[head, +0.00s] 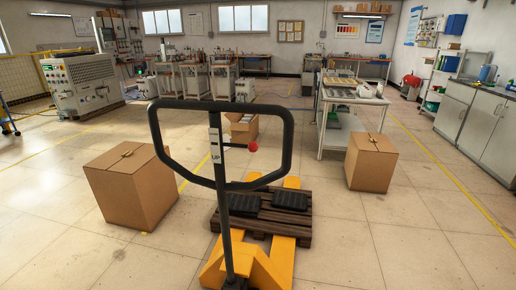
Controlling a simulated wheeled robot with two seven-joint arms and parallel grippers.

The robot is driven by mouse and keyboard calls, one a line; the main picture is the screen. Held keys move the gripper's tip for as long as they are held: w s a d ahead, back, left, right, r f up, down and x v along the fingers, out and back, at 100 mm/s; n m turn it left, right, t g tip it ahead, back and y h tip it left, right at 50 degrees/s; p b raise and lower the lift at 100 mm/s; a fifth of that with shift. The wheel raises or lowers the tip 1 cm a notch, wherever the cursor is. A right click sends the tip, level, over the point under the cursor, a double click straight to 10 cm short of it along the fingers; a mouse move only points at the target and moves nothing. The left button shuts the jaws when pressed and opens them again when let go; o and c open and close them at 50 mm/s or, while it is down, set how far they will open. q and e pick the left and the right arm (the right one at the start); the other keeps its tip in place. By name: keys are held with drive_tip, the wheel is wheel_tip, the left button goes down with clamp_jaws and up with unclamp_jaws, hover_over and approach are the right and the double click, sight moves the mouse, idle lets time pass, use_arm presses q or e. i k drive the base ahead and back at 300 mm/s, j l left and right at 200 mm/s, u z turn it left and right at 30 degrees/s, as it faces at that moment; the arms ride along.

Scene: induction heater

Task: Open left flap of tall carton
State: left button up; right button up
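Two closed brown cartons stand on the floor. I cannot tell for sure which one is the tall carton. Neither of my grippers is in view.
A yellow pallet jack (250,264) with a black handle (288,150) stands directly in front, under a dark wooden pallet (292,228) carrying black blocks. A workbench (352,97) stands behind the right carton, grey cabinets (490,130) at the right.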

sight(133, 161)
drive_tip(key=i+j+u, duration=0.2)
drive_tip(key=j, duration=0.25)
drive_tip(key=i+j+u, duration=0.3)
drive_tip(key=u, duration=0.2)
drive_tip(key=i+j+u, duration=0.3)
drive_tip(key=u, duration=0.2)
drive_tip(key=i+u, duration=0.5)
drive_tip(key=i+j+z, duration=0.15)
drive_tip(key=i, duration=0.25)
drive_tip(key=i+j+z, duration=0.15)
drive_tip(key=i, duration=0.25)
drive_tip(key=i+j+z, duration=0.1)
drive_tip(key=i+j, duration=0.2)
drive_tip(key=i+l+z, duration=0.15)
drive_tip(key=i+z, duration=0.8)
drive_tip(key=i+j+z, duration=0.15)
drive_tip(key=i+z, duration=0.3)
drive_tip(key=i+l+u, duration=0.4)
drive_tip(key=i+l, duration=0.35)
drive_tip(key=i+l+u, duration=0.2)
drive_tip(key=u, duration=0.2)
drive_tip(key=i+l+u, duration=0.25)
drive_tip(key=u, duration=0.15)
drive_tip(key=i+l+u, duration=0.2)
drive_tip(key=l+u, duration=0.2)
drive_tip(key=i+l+u, duration=0.1)
drive_tip(key=l+u, duration=1.05)
drive_tip(key=l, duration=0.35)
drive_tip(key=l+u, duration=0.3)
drive_tip(key=l, duration=0.4)
